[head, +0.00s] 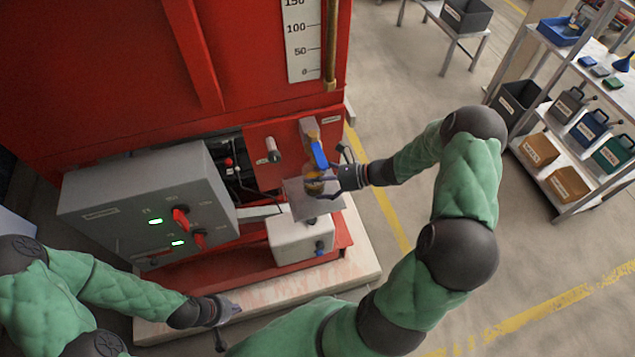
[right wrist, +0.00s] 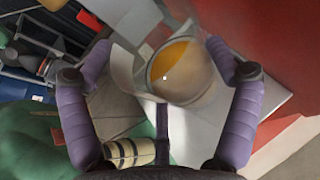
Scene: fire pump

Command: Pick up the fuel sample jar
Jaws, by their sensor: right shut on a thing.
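The fuel sample jar (head: 313,187) is a small clear jar with amber fuel in it, at the pump's front right above a small light plate. In the right wrist view the jar (right wrist: 180,72) sits between the two purple fingers, its round end towards the camera. My right gripper (head: 322,182) reaches in from the right and is shut on the jar; the fingers partly hide it in the head view. My left gripper (head: 232,309) is low over the pale plinth, away from the jar; its finger opening is too small to tell.
A blue lever (head: 319,154) is just above the jar. The grey control box (head: 150,205) stands to the left, and a white box (head: 300,238) is below. The red tank (head: 130,80) rises behind. Shelves with bins (head: 567,182) stand far right; the floor between is clear.

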